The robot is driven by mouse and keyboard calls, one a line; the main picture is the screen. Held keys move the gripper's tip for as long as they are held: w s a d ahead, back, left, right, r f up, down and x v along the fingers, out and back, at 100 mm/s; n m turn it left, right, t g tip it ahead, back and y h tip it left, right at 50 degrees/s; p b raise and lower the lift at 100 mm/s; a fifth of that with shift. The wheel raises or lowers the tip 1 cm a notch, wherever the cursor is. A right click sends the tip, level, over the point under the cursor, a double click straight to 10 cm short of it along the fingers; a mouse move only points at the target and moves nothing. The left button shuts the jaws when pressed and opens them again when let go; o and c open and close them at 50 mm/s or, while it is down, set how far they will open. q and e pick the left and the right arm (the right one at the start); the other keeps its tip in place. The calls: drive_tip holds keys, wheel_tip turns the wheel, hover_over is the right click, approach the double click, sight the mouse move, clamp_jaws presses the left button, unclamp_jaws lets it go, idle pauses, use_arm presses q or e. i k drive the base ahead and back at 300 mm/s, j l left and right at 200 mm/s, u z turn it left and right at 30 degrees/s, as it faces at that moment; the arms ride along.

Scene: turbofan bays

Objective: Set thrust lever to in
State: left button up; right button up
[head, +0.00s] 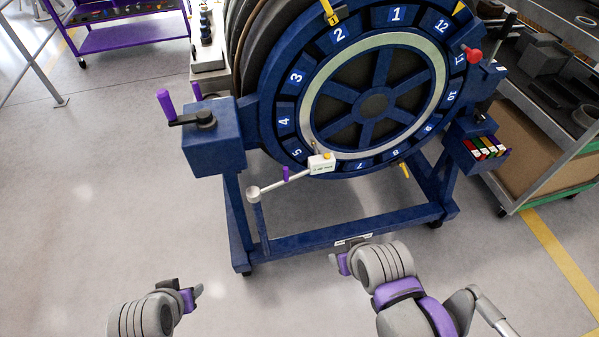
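A large blue turbofan wheel stand (335,238) with numbered bays stands ahead in the head view. No lever has a readable thrust label. A lever with a red knob (472,54) is at the wheel's right side, beside number 11. A crank with a purple handle (166,104) sits on the blue box at the left. A white arm (276,187) with a small purple grip and a white box reaches to the wheel's lower rim. My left gripper (186,291) is low left, above the floor. My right gripper (342,260) is in front of the stand's lower beam. Both are apart from the levers; their finger gaps are unclear.
A small drawer with coloured items (486,148) hangs at the stand's right. A dark shelf cart (540,140) stands at the right edge. A purple cart (130,37) is at the back left. The floor in front and to the left is clear.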

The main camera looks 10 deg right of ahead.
sight(510, 20)
drive_tip(key=z, duration=1.7)
drive_tip(key=i+l, duration=0.15)
drive_tip(key=i, duration=0.2)
drive_tip(key=z, duration=0.05)
